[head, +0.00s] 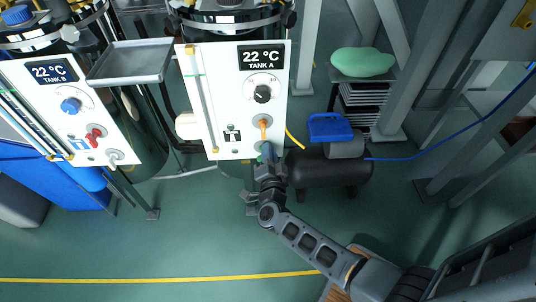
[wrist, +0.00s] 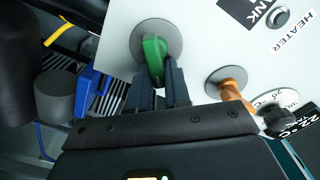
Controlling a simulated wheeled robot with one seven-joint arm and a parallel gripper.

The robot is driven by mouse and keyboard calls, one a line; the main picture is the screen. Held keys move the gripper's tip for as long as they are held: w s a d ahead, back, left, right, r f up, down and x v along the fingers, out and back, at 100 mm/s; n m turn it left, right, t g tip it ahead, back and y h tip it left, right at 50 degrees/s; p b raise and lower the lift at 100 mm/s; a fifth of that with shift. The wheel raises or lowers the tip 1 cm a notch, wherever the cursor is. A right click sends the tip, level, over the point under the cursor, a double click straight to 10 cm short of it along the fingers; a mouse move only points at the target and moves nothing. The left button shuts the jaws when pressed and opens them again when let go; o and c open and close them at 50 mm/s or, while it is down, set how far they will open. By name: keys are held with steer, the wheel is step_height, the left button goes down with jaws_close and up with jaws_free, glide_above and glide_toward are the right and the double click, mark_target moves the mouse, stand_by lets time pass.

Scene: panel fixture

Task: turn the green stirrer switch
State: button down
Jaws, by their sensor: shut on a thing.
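The green stirrer switch (wrist: 153,52) sticks out from a round grey plate on the white Tank A panel (wrist: 205,35) in the wrist view. My gripper (wrist: 157,82) has its two dark fingers on either side of the switch's handle and is shut on it. In the head view my gripper (head: 267,152) is at the lower right of the Tank A panel (head: 222,90), just below the orange handle (head: 263,127). There my gripper mostly hides the switch.
The orange handle (wrist: 232,84) sits close beside my gripper in the wrist view, with a black knob (wrist: 276,118) beyond it. A black compressor tank (head: 325,172) with a blue top stands right of the panel. The Tank B panel (head: 100,132) is at left.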

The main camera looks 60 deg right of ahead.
steer(key=m+b, duration=0.1)
steer(key=m, duration=0.1)
steer(key=f+m+b, duration=0.1)
steer(key=m, duration=0.1)
steer(key=shift+s+d+m, duration=0.1)
steer(key=shift+s+m, duration=0.1)
steer(key=shift+m, duration=0.1)
steer(key=shift+f+m+b, duration=0.15)
steer(key=shift+m+b, duration=0.35)
steer(key=shift+m, duration=0.25)
steer(key=shift+f+m+b, duration=0.15)
steer(key=shift+m+b, duration=0.35)
steer(key=shift+m, duration=0.25)
steer(key=c, duration=1.2)
jaws_free()
steer(key=shift+o, duration=0.2)
steer(key=p+v, duration=0.1)
steer(key=v, duration=0.6)
steer(key=shift+s+a, duration=0.25)
steer(key=shift+a, duration=0.05)
steer(key=shift+s+d, duration=0.1)
